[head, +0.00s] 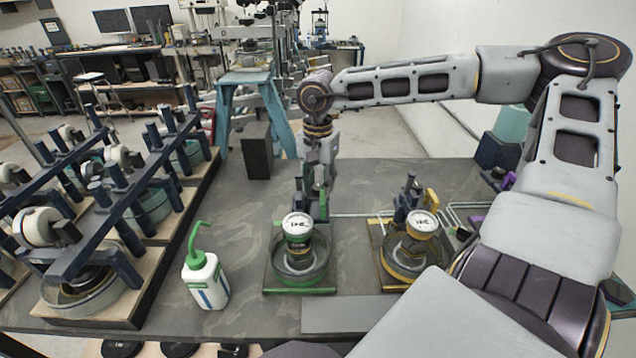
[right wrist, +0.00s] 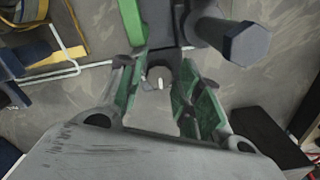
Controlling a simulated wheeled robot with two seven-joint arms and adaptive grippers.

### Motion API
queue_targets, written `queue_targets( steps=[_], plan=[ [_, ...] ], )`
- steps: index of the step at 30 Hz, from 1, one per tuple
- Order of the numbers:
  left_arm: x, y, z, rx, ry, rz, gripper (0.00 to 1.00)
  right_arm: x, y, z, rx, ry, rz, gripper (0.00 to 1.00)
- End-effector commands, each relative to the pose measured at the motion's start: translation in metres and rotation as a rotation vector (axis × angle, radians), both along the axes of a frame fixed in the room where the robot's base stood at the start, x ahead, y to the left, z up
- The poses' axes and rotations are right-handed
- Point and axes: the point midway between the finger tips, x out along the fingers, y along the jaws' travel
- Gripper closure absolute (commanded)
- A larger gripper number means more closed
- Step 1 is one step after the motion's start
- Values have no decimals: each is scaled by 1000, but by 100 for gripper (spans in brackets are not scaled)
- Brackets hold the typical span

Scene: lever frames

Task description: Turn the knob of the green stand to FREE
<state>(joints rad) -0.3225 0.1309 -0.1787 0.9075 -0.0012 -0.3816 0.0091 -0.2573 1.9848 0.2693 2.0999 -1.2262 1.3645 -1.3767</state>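The green stand (head: 301,291) is on the table, a green-edged base with a round glass dish and a dark cylinder with a white labelled top (head: 298,226). My right gripper (head: 318,212) points down just behind it, partly hidden by the cylinder. In the right wrist view its two green-padded fingers (right wrist: 160,100) are apart, with a gap between them. A small dark part with a pale tip (right wrist: 160,76), perhaps the knob, shows at the far end of this gap; I cannot tell whether a finger touches it. The FREE marking cannot be read. My left gripper is out of view.
A similar yellow stand (head: 382,272) is close on the right, with purple parts (head: 474,222) beyond. A white bottle with a green spout (head: 206,281) stands at left. A navy post (right wrist: 232,40) rises near the fingers. Navy racks (head: 125,215) fill the left side.

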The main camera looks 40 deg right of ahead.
Motion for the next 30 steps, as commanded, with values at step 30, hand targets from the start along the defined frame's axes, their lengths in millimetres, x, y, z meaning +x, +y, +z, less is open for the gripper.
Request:
queue_targets(
  steps=[30],
  plan=[
    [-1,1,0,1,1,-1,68,0,0,110,-1,-1,-1,65]
  ],
)
